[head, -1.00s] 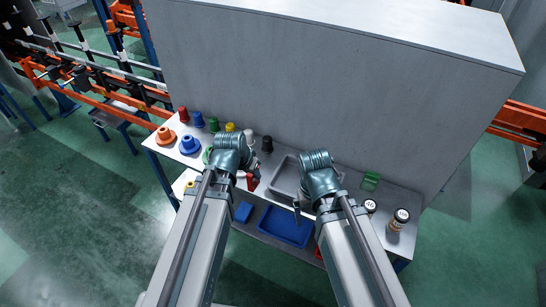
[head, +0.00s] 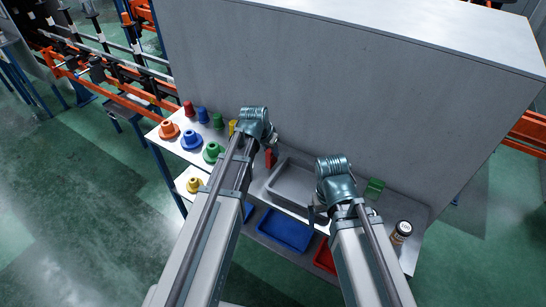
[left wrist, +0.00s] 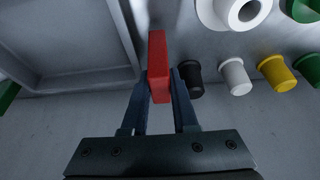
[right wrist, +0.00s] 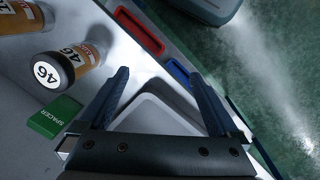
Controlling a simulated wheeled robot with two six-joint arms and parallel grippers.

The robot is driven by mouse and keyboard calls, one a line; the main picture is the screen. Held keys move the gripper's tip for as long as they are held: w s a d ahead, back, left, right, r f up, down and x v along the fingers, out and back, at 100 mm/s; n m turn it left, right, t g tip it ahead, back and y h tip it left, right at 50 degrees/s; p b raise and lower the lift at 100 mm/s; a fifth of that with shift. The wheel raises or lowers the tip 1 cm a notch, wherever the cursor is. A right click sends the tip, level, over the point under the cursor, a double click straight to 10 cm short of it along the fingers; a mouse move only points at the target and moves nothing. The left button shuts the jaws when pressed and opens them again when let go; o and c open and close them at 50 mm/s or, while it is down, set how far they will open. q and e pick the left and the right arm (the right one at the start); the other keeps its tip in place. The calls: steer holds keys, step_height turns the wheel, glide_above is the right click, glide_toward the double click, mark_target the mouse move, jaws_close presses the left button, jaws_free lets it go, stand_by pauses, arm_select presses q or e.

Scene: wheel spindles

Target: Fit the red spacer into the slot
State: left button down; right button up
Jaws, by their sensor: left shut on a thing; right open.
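The red spacer, a flat block, stands on edge between the fingers of my left gripper (left wrist: 160,75) in the left wrist view (left wrist: 158,60). In the head view the red spacer (head: 269,158) shows below my left gripper (head: 272,148), beside the back left of the grey tray. My right gripper (right wrist: 160,75) is open and empty; in the head view (head: 315,212) it is by the tray's front right. A green block marked SPACER (right wrist: 55,117) lies near it, also in the head view (head: 374,189). I cannot make out the slot.
The grey tray (head: 272,194) sits mid-table. Coloured flanged pieces (head: 191,141) and several small plugs stand at the left. Labelled cans (right wrist: 60,70) stand at the right. A blue bin (head: 284,231) and red bin (head: 324,257) are below. A grey wall rises behind.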

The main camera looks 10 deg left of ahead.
arm_select(q)
steer(key=shift+f+b, duration=0.4)
steer(key=shift+f, duration=0.5)
arm_select(e)
steer(key=shift+d+f, duration=0.2)
steer(key=shift+f, duration=0.7)
arm_select(q)
steer(key=shift+f, duration=0.15)
steer(key=c, duration=0.7)
jaws_free()
arm_select(e)
steer(key=shift+f, duration=0.15)
